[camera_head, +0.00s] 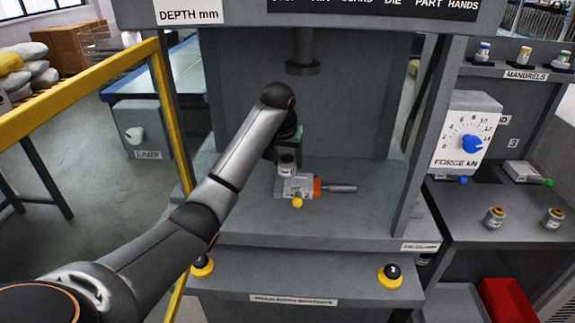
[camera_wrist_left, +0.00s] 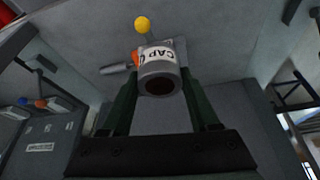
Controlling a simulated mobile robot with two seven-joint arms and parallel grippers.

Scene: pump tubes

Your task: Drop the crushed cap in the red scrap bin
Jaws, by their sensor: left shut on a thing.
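My left gripper (camera_head: 284,156) reaches into the press and is shut on a small grey cylindrical cap (camera_head: 287,168). In the left wrist view the cap (camera_wrist_left: 157,76) sits between the two dark green fingers, its dark open end facing the camera and a white "CAP" label on its side. I cannot make out crushing on it. In the head view the cap shows just above and behind a grey fixture block. The red scrap bin (camera_head: 506,299) stands at the lower right, partly cut off by the picture's edge. My right gripper is not in view.
The fixture (camera_head: 298,187) with an orange clamp and yellow knob sits on the press bed. The press ram (camera_head: 303,65) hangs above. The right press post (camera_head: 405,165) and side bench (camera_head: 480,210) with two small cylinders lie toward the bin. A yellow rail (camera_head: 80,90) is at left.

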